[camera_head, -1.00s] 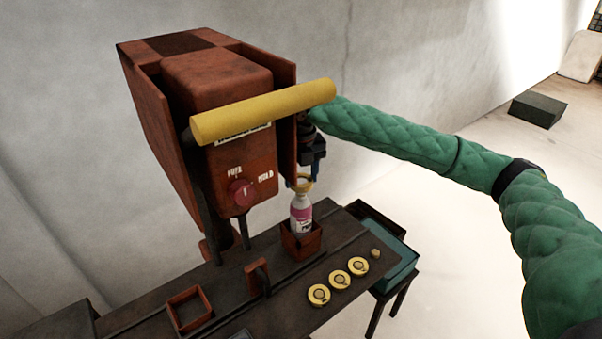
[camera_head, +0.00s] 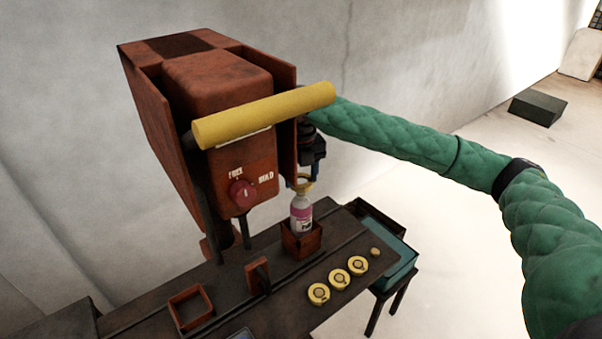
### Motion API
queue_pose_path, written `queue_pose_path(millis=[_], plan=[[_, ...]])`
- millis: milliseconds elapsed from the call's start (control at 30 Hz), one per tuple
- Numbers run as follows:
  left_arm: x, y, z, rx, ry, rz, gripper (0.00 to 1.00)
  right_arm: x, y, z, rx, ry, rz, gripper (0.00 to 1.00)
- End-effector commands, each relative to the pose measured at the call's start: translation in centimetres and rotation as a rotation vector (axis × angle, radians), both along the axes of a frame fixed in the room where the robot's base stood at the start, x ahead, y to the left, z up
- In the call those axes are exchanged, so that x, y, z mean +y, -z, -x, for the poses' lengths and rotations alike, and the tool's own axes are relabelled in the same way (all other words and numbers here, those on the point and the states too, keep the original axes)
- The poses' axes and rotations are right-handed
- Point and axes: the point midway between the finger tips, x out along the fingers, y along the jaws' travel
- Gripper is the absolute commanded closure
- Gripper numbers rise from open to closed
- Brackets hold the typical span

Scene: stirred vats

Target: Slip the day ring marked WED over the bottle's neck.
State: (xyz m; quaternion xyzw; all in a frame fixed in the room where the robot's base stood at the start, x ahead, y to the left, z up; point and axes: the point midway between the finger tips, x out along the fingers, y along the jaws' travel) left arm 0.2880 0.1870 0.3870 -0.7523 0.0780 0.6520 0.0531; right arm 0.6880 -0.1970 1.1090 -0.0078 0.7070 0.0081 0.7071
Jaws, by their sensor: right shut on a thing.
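A white bottle with a pink label (camera_head: 301,213) stands upright in a small red-brown square holder (camera_head: 301,241) on the dark bench. My right gripper (camera_head: 303,184) is just above the bottle, shut on a yellow ring (camera_head: 306,186). The ring is at the height of the bottle's top; I cannot tell whether it is around the neck or just above it. Its marking is too small to read. Several round yellow pieces, such as this one (camera_head: 339,279), lie in a row on the bench. My left gripper is not in view.
A red-brown machine with a yellow bar (camera_head: 265,113) and a red knob (camera_head: 243,194) rises behind the bench, close left of my right gripper. An empty square holder (camera_head: 190,307) is at the front left. A teal tray (camera_head: 397,262) stands beyond the bench's right end.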

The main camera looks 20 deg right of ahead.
Motion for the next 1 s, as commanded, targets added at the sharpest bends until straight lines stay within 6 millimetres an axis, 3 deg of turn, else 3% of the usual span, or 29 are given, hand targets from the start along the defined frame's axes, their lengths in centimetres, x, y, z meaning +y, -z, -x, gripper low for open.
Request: queue_pose_path(millis=[1000], plan=[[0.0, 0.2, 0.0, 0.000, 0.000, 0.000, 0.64, 0.0, 1.2, 0.0, 0.000, 0.001, 0.000, 0.68]])
